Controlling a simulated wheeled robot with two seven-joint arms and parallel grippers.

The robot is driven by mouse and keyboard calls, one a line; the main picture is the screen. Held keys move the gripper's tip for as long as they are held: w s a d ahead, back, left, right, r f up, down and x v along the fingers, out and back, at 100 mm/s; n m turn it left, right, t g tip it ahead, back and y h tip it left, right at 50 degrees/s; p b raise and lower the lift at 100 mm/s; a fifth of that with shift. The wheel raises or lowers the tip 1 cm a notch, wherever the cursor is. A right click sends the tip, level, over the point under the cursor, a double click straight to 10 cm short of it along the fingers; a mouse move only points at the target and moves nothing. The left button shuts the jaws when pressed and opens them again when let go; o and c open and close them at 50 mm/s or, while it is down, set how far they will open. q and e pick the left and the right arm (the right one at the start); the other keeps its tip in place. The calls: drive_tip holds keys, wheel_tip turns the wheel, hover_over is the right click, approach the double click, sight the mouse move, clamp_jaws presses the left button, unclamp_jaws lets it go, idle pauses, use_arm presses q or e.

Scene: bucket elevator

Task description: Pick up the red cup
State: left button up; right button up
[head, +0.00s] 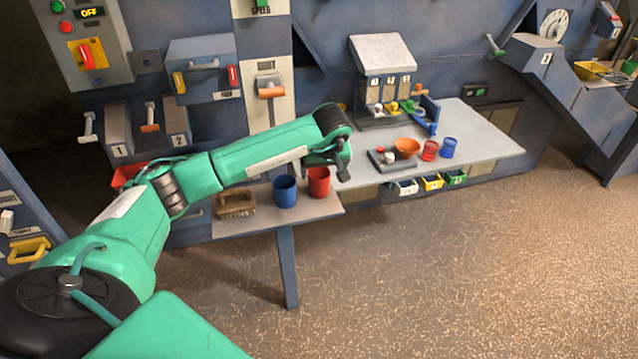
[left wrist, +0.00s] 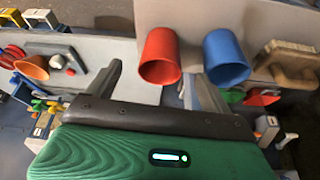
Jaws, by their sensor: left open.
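The red cup (head: 319,182) stands upright on the low grey shelf, to the right of a blue cup (head: 285,191). My left gripper (head: 328,167) is open and empty, just over the red cup, and partly covers its rim in the head view. In the left wrist view the red cup (left wrist: 160,57) shows between and just beyond the two spread fingers of the left gripper (left wrist: 156,72). I cannot tell if a finger touches it. The blue cup (left wrist: 226,57) is just outside the right-hand finger there. My right gripper is not in view.
A brown brush (head: 236,204) lies left of the blue cup. The grey worktable (head: 490,150) adjoins on the right, holding an orange bowl (head: 407,147), a smaller red cup (head: 430,150) and a smaller blue cup (head: 448,147). The floor in front is clear.

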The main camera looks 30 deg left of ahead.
sight(319, 184)
use_arm(q)
drive_tip(key=x, duration=0.4)
drive_tip(key=shift+w+a+f+p, duration=0.1)
drive_tip(key=shift+f+p, duration=0.15)
drive_tip(key=shift+p, duration=0.05)
drive_tip(key=x, duration=0.1)
drive_tip(key=p+x, duration=0.1)
drive_tip(key=x, duration=0.1)
drive_tip(key=p+x, duration=0.1)
drive_tip(key=shift+w+a+f, duration=0.1)
drive_tip(key=shift+a+f, duration=0.15)
drive_tip(key=shift+a, duration=0.1)
drive_tip(key=shift+w+f, duration=0.1)
drive_tip(key=shift+f, duration=0.15)
drive_tip(key=c, duration=1)
drive_tip(key=shift+c, duration=0.2)
drive_tip(key=shift+r, duration=0.1)
